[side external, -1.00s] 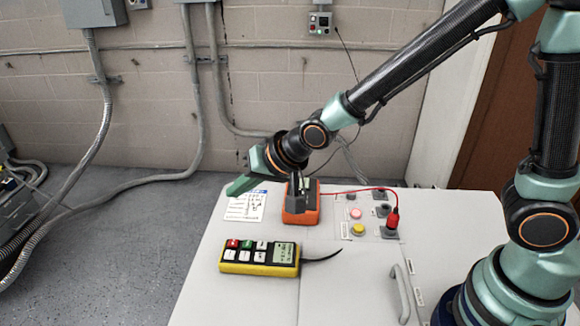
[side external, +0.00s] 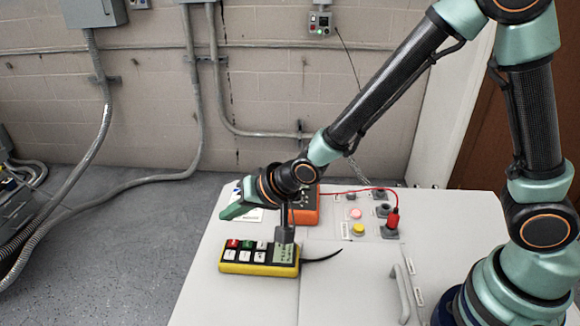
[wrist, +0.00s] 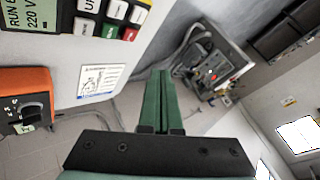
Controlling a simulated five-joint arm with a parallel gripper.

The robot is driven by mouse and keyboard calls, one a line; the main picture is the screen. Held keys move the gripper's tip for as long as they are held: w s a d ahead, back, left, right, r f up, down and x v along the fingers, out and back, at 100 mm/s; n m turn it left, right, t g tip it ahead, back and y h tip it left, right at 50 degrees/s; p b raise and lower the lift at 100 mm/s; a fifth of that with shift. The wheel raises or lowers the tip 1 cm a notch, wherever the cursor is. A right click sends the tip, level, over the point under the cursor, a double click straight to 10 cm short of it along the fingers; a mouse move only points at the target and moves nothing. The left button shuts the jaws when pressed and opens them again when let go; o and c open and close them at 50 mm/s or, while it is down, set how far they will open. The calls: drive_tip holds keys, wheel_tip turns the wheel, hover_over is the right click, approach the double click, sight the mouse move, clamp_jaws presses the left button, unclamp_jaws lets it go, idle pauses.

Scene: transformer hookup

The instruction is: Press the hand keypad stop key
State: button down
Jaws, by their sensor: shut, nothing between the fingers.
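The hand keypad (side external: 258,270) lies on the pale cabinet top, black with a yellow edge. Its red key (side external: 233,244) is at the far left of the key rows, beside a green key (side external: 248,245). The red key also shows in the wrist view (wrist: 130,34), its label too small to read. My gripper (side external: 226,213) is shut and empty, its green fingers pointing left, above and behind the red key. The fingers (wrist: 159,78) are together in the wrist view, apart from the keypad. A dark block below my wrist covers part of the keypad display.
An orange meter (side external: 306,212) stands behind the keypad, with a printed card (wrist: 98,82) near it. A red lead (side external: 392,220) and a yellow button (side external: 359,230) are on the right.

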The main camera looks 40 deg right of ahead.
hover_over(238, 248)
drive_tip(key=shift+f, duration=2.55)
drive_tip(key=shift+f, duration=0.15)
drive_tip(key=shift+f, duration=0.3)
drive_tip(key=shift+f, duration=0.35)
idle(0.8)
drive_tip(key=shift+r, duration=0.8)
drive_tip(key=shift+r, duration=2.5)
drive_tip(key=shift+d, duration=0.1)
